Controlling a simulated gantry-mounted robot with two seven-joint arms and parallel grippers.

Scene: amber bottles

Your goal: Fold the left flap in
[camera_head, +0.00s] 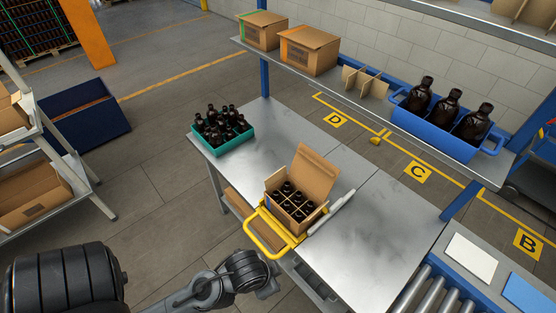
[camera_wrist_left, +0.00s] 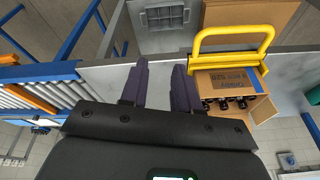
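An open cardboard carton (camera_head: 293,214) stands on the metal table with several dark bottles (camera_head: 290,192) in its divided cells. A large flap (camera_head: 316,172) stands up at its back; a smaller flap (camera_head: 275,181) shows at its left side. The carton (camera_wrist_left: 226,83) also shows in the left wrist view, with bottle tops at its open side. My left gripper (camera_head: 270,287) is in front of the table edge, below the carton in the picture and apart from it. Its two dark fingers (camera_wrist_left: 160,88) are spread with nothing between them. My right gripper is not in view.
A yellow handle frame (camera_head: 262,237) sits at the carton's front left, and a white bar (camera_head: 333,212) lies at its right. A teal crate of bottles (camera_head: 222,139) stands at the table's far left. A blue tote (camera_head: 437,126) is on the shelf. The table's right part is clear.

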